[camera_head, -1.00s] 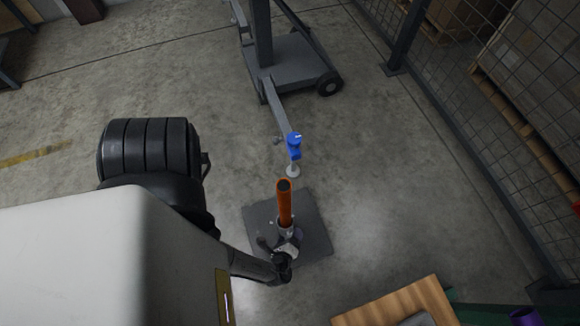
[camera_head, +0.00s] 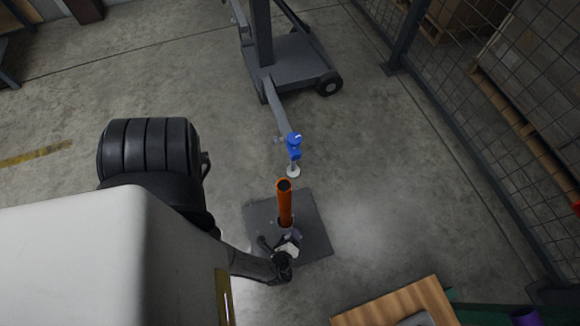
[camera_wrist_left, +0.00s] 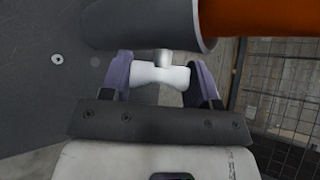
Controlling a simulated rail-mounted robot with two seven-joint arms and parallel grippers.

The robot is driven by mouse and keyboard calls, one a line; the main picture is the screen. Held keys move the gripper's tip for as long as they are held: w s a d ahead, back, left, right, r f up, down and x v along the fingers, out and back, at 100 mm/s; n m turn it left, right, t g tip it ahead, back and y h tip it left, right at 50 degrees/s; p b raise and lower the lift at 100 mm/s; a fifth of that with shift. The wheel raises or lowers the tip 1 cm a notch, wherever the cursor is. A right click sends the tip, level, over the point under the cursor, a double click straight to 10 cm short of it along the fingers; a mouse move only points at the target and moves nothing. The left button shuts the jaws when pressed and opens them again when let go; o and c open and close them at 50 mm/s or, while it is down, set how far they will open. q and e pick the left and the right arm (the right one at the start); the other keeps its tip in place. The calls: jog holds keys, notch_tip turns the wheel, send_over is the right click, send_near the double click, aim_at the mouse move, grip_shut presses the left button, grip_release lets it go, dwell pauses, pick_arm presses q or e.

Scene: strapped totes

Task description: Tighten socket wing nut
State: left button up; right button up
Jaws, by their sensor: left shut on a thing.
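An orange post (camera_head: 285,203) stands upright in a grey socket on a dark square base plate (camera_head: 317,236). In the left wrist view the orange post (camera_wrist_left: 262,18) enters the grey socket tube (camera_wrist_left: 150,24). A white wing nut (camera_wrist_left: 160,76) sticks out from the socket's side on a short stem. My left gripper (camera_wrist_left: 162,80) has its two purple fingers on either side of the wing nut, shut on its wings. My right gripper is not in view.
A grey wheeled stand (camera_head: 290,65) has a leg reaching toward the post, with a blue fitting (camera_head: 294,146) near its end. A wire mesh fence (camera_head: 500,110) runs along the right. A wooden-topped table (camera_head: 395,306) is at the lower right. The floor to the left is mostly open.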

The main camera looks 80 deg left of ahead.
pick_arm(q)
jog(key=shift+r+m+g+p, duration=0.25)
jog(key=shift+m+g+p, duration=0.2)
jog(key=shift+p, duration=0.45)
jog(key=shift+m+g+h+p, duration=0.3)
jog(key=shift+g+p, duration=0.25)
jog(key=shift+p, duration=0.15)
jog(key=shift+m+g+p, duration=0.25)
jog(key=shift+g+p, duration=0.25)
jog(key=shift+p, duration=0.05)
jog(key=shift+w+f+m+g+p, duration=0.15)
jog(key=shift+m+g+p, duration=0.35)
jog(key=shift+g, duration=0.3)
jog(key=shift+h, duration=0.3)
jog(key=shift+g, duration=0.3)
jog(key=o, duration=0.9)
jog(key=shift+f, duration=0.1)
